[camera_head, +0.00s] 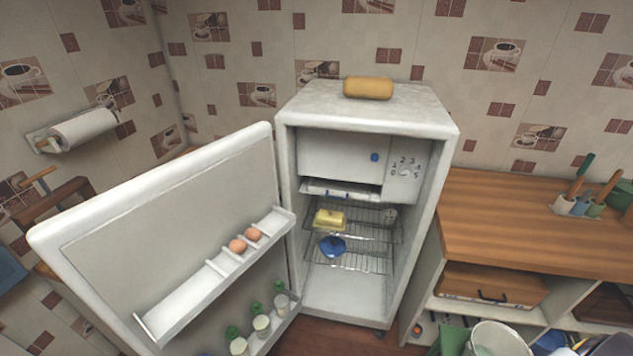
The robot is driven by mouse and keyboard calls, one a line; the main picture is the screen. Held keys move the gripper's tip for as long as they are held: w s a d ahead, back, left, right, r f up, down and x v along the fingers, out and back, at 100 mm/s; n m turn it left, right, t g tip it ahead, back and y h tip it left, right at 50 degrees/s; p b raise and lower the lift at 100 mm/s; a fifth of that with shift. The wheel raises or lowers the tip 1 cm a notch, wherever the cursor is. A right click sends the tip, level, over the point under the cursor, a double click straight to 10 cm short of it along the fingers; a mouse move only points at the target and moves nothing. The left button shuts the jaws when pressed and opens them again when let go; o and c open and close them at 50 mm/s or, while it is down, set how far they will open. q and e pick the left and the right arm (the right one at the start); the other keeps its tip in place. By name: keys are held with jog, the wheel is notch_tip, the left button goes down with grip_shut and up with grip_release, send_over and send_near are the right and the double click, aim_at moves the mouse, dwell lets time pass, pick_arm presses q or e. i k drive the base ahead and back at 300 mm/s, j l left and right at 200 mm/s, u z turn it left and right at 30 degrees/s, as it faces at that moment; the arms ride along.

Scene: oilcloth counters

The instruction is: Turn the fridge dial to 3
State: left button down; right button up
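The white fridge (431,117) stands in the middle with its door (160,230) swung wide open to the left. The dial (404,172) is a small pale knob on the panel inside, at the upper right, right of the freezer flap (335,154). Numbers from 0 to 5 are printed in an arc around the dial. The picture is too small to tell which number the dial points at. Neither of my grippers is in view.
The door shelves hold two eggs (245,240) and several green-capped bottles (261,324). Wire racks hold a yellow block (329,219) and a blue-lidded dish (332,246). A bread loaf (368,88) lies on top. A wooden counter (530,225) stands right. Space before the dial is clear.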

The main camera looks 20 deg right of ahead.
aim_at(406, 170)
jog(key=z, duration=1.3)
